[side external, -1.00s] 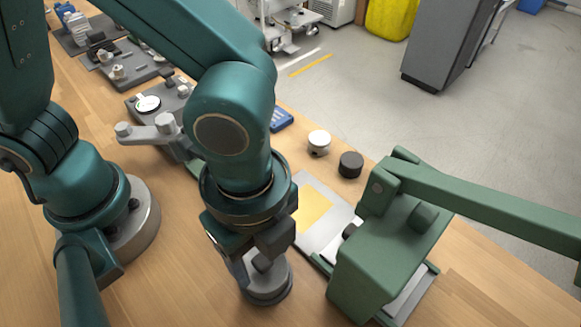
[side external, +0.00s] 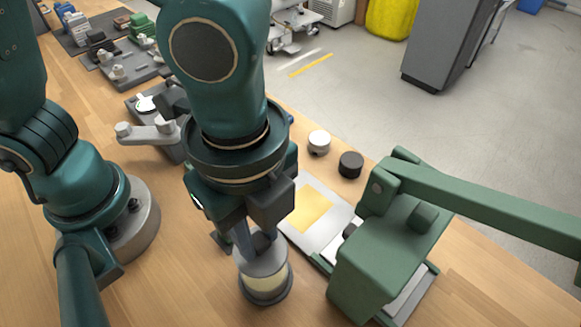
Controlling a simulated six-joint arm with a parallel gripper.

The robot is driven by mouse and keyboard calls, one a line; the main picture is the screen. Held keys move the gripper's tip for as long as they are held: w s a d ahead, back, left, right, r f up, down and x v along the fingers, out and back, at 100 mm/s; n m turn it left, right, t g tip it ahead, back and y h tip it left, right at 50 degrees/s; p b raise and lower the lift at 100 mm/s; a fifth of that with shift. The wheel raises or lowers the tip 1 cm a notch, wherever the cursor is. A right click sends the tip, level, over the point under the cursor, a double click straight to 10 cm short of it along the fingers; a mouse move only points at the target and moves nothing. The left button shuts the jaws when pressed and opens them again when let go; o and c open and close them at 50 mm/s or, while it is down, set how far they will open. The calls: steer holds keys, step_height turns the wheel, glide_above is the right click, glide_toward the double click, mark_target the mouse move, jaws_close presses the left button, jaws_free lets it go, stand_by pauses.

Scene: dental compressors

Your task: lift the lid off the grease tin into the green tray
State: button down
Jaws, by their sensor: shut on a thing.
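The grease tin (side external: 267,297) stands on the wooden bench at the lower middle, a round tin with a dark lower rim. A pale yellow surface shows in it below the grey lid (side external: 252,268). My gripper (side external: 260,241) points down over the tin, with its fingers shut on the lid's knob. The lid is held raised, just above the tin, and still overlaps it in this view. I cannot make out the green tray for certain; a small dark green edge shows left of my gripper, and my arm hides much of that area.
A green lever press (side external: 385,262) stands close at the right, its long lever reaching right. A pale plate with a yellow sheet (side external: 312,207) lies behind the tin. A white knob (side external: 319,142) and a black knob (side external: 350,164) stand farther back.

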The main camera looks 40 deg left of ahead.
steer(key=w+a+r, duration=0.5)
steer(key=a+r, duration=0.1)
steer(key=a, duration=0.3)
steer(key=w+a+f, duration=0.3)
steer(key=a+f, duration=0.1)
steer(key=a, duration=0.6)
steer(key=f, duration=0.9)
steer(key=shift+w+f, duration=0.25)
steer(key=c, duration=0.7)
jaws_free()
steer(key=shift+f, duration=0.1)
